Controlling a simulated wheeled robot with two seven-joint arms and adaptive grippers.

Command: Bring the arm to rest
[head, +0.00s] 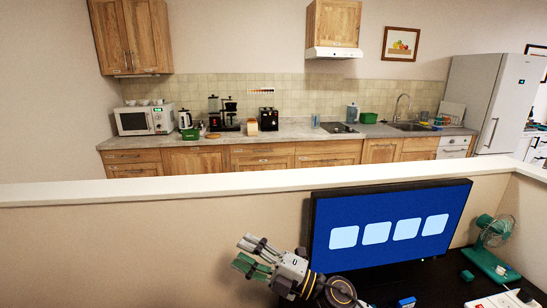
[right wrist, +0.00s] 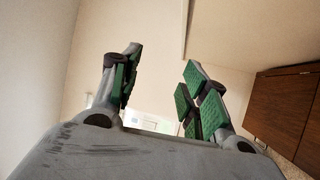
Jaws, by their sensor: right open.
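My right gripper (head: 258,254) shows in the head view at the lower middle, left of the monitor and in front of the beige partition. It is raised and points up and to the left. In the right wrist view the two green-padded fingers of the right gripper (right wrist: 158,90) stand wide apart with nothing between them. My right arm comes in from the bottom, in front of the monitor's lower left corner. My left gripper is not in the head view.
A monitor (head: 390,228) stands on a dark desk (head: 440,285), with a green fan (head: 490,240) to its right. A partition with a white top (head: 200,190) crosses the view. Beyond it is a kitchen counter (head: 290,135) with appliances. Room left of my gripper is clear.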

